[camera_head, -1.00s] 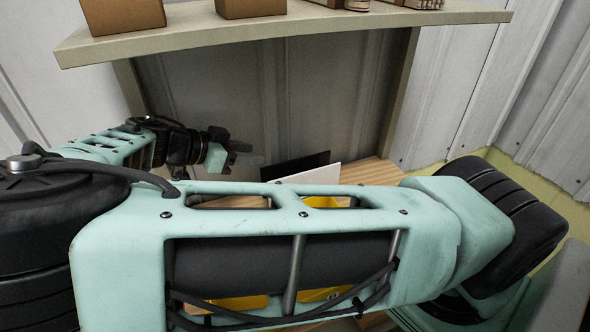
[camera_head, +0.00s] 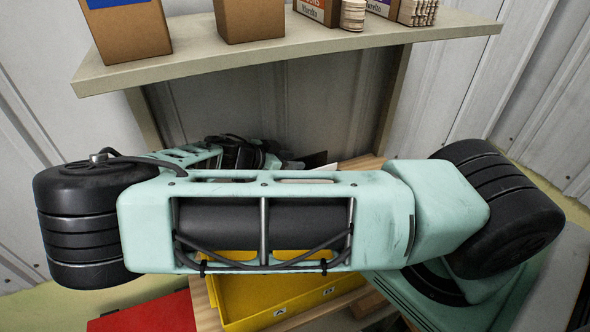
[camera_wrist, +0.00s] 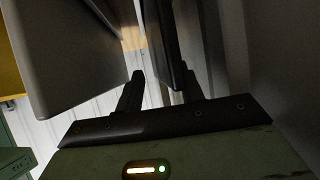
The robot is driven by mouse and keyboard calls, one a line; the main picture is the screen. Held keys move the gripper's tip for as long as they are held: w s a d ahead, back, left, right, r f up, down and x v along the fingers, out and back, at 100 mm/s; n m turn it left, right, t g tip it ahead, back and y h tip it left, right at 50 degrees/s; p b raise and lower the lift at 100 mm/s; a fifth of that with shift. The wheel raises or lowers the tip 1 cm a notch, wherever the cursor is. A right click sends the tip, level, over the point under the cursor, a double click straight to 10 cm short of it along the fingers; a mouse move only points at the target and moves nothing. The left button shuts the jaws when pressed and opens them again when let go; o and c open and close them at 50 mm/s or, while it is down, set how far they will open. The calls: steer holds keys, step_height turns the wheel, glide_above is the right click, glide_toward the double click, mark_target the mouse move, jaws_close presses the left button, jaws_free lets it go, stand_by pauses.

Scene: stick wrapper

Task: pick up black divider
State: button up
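The black divider (camera_head: 316,159) is a thin dark panel standing at the back of the wooden table, mostly hidden behind my arm. A white divider (camera_head: 329,167) shows beside it. My gripper (camera_wrist: 160,85) is open in the wrist view, its two dark fingers well apart. A dark upright panel (camera_wrist: 160,30), apparently the black divider, reaches down between the fingers, close to the right one. I cannot tell whether they touch. A large grey panel (camera_wrist: 75,55) stands left of the left finger. In the head view my arm largely hides the gripper.
A shelf (camera_head: 300,42) with cardboard boxes (camera_head: 248,18) and stacked wooden sticks (camera_head: 353,14) overhangs the table. Metal walls close off the back.

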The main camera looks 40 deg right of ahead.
jaws_close()
stand_by(1.5)
